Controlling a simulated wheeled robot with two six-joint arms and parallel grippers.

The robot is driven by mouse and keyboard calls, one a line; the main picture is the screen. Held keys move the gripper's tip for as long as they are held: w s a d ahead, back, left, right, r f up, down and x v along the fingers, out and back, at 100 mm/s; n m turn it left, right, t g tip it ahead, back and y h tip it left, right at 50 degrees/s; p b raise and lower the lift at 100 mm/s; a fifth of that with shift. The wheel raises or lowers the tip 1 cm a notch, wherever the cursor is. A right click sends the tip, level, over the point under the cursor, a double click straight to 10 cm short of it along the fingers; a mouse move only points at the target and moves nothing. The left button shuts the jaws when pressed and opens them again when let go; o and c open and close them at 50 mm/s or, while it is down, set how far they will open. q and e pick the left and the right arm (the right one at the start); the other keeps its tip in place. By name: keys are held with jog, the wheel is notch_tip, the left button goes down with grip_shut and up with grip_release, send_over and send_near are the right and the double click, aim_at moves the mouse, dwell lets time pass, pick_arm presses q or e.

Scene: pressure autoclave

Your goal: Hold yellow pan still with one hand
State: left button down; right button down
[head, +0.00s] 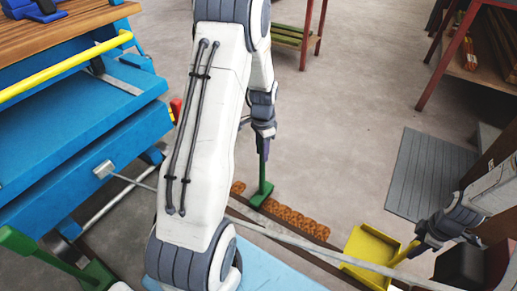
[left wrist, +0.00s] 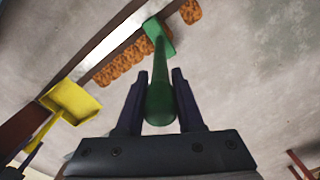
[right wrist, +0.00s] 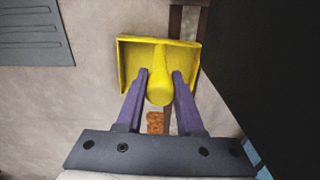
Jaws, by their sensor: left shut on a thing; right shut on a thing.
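The yellow pan (head: 365,255) is at the lower right of the head view, on the floor. My right gripper (head: 415,248) is shut on its handle; the right wrist view shows the fingers (right wrist: 160,80) on both sides of the handle, with the pan (right wrist: 130,62) beyond them. The pan also shows at the left of the left wrist view (left wrist: 72,100). My left gripper (head: 263,135) is shut on the handle of a green brush (head: 262,190). The brush stands upright with its head by the brown pieces; its handle fills the gap between the fingers (left wrist: 160,95) in the left wrist view.
A row of brown-orange pieces (head: 295,218) lies along a dark floor strip between brush and pan. A blue cabinet (head: 70,130) with a yellow rail stands left. A grey mat (head: 430,172) lies right. A grey bar crosses the lower part of the head view. Open floor lies behind.

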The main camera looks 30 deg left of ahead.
pick_arm(q)
jog(key=shift+f, duration=0.1)
jog(key=d, duration=0.4)
jog(key=shift+s, duration=0.1)
dwell(0.3)
jog(key=d, duration=0.4)
jog(key=shift+s, duration=0.1)
dwell(0.4)
